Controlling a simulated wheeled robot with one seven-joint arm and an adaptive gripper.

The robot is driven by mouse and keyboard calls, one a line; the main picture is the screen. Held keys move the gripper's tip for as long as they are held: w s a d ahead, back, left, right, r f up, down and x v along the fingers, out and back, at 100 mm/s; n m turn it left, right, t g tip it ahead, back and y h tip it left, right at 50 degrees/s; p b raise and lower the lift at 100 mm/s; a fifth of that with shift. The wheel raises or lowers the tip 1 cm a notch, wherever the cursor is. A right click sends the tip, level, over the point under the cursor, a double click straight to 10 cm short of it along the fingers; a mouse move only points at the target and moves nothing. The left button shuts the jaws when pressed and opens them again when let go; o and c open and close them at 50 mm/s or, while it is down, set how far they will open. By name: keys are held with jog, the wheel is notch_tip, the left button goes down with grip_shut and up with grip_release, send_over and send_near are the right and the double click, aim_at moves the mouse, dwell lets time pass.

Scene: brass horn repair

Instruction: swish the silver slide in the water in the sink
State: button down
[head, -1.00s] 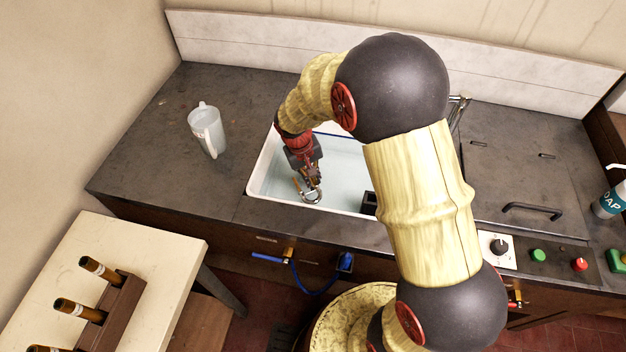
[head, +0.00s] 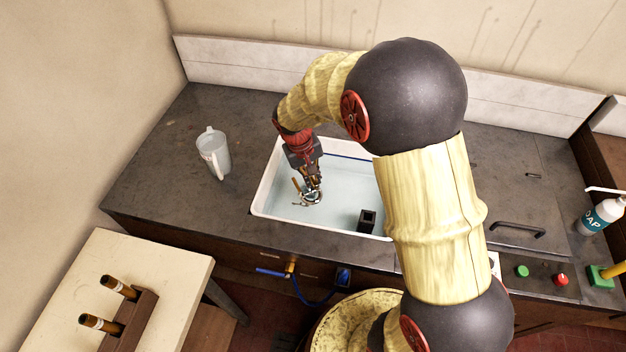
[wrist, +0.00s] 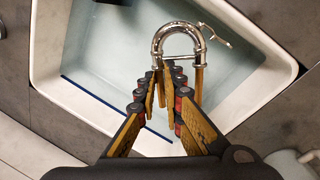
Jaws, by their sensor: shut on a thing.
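The silver slide (head: 313,199), a U-shaped tube with a crossbar and brass-coloured legs, is over the left half of the white sink (head: 260,193). Pale water (head: 345,178) fills the sink. My gripper (head: 312,187) points down inside the sink area and is shut on the slide. In the wrist view the slide's shiny bend (wrist: 179,28) sticks out beyond the fingertips of my gripper (wrist: 164,70). The fingers partly hide its legs. I cannot tell whether the slide is below the water surface.
A small black block (head: 367,220) stands at the sink's front right. A clear jug (head: 214,153) stands left of the sink on the dark counter (head: 150,150). My arm hides the sink's right end. A soap bottle (head: 603,216) is far right.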

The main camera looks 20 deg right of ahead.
notch_tip(320, 180, up, 7)
jog(key=p, duration=0.4)
jog(key=shift+f, duration=0.15)
dwell(1.4)
